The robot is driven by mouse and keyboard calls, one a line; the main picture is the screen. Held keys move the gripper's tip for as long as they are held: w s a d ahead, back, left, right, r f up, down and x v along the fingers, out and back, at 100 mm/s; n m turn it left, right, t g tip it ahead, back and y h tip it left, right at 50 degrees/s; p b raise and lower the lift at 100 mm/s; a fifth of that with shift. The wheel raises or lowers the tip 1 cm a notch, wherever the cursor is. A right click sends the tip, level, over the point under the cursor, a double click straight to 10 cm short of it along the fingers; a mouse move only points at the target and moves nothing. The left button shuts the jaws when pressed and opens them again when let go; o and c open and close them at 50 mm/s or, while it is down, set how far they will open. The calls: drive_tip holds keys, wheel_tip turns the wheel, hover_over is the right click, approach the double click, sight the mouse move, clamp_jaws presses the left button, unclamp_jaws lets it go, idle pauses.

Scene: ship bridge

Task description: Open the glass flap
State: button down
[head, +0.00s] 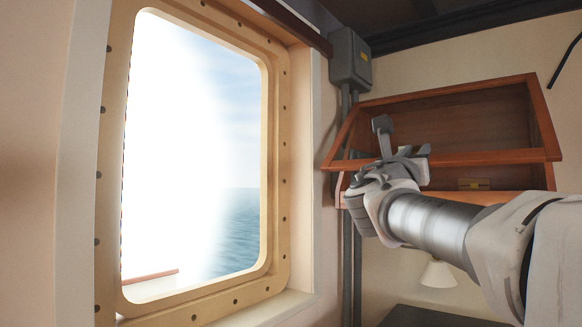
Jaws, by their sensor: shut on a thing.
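The glass flap (490,157) is a wood-framed pane on the front of a wooden wall cabinet (450,177), at the right of the head view. Its top edge is at the cabinet top and its lower rail stands out from the cabinet, so it is tilted partly open. The shelf inside shows through it. My gripper (403,148) is at the left part of the lower rail, shut on the flap. The hand hides the exact place of contact.
A large window (275,190) fills the left. A grey box (350,60) with conduits (351,270) is left of the cabinet. A lamp (438,274) and dark surface (430,316) lie below.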

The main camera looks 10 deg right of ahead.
drive_tip(key=s+a+r+p, duration=0.1)
drive_tip(key=r+p, duration=0.1)
drive_tip(key=r, duration=0.4)
drive_tip(key=s+a+r+p, duration=0.2)
drive_tip(key=r+p, duration=0.1)
drive_tip(key=r, duration=0.4)
drive_tip(key=s+a+r+g+y+p, duration=0.1)
drive_tip(key=r+p, duration=0.1)
drive_tip(key=r, duration=0.5)
drive_tip(key=shift+s+a+p, duration=0.15)
drive_tip(key=shift+a+p, duration=0.2)
drive_tip(key=shift+p, duration=0.05)
drive_tip(key=c, duration=1.2)
unclamp_jaws()
drive_tip(key=shift+d, duration=0.1)
drive_tip(key=o, duration=0.5)
drive_tip(key=shift+f, duration=0.1)
drive_tip(key=shift+f, duration=0.1)
